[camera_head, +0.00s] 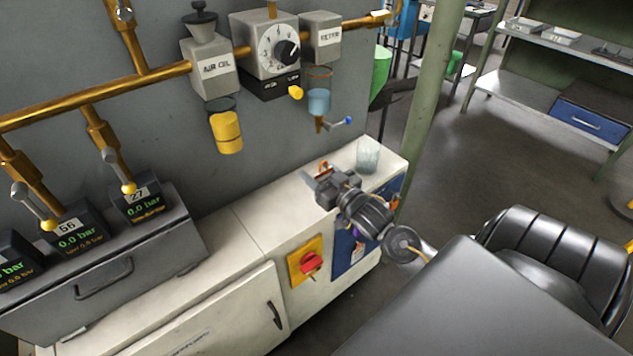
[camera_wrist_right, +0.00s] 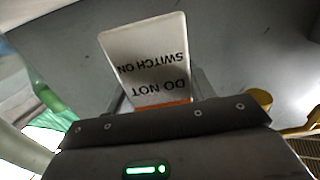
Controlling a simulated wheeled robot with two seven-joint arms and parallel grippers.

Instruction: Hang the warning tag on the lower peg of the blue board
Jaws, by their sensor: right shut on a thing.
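My right gripper (camera_head: 320,178) is above the right end of the white cabinet top and is shut on the warning tag. In the right wrist view the tag (camera_wrist_right: 148,55) is a white plate reading "DO NOT SWITCH ON", upside down in that picture, with an orange band at the jaws. In the head view only a small orange bit shows at the fingers. The blue board (camera_head: 342,252) is on the cabinet's front at the right, below my gripper and partly hidden by my wrist. I cannot make out its pegs. My left gripper is out of view.
A glass (camera_head: 368,156) stands on the cabinet top (camera_head: 240,215) just right of my gripper. A red rotary switch (camera_head: 311,263) on a yellow plate is left of the blue board. A blue-handled tap (camera_head: 338,123) sticks out from the wall above.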

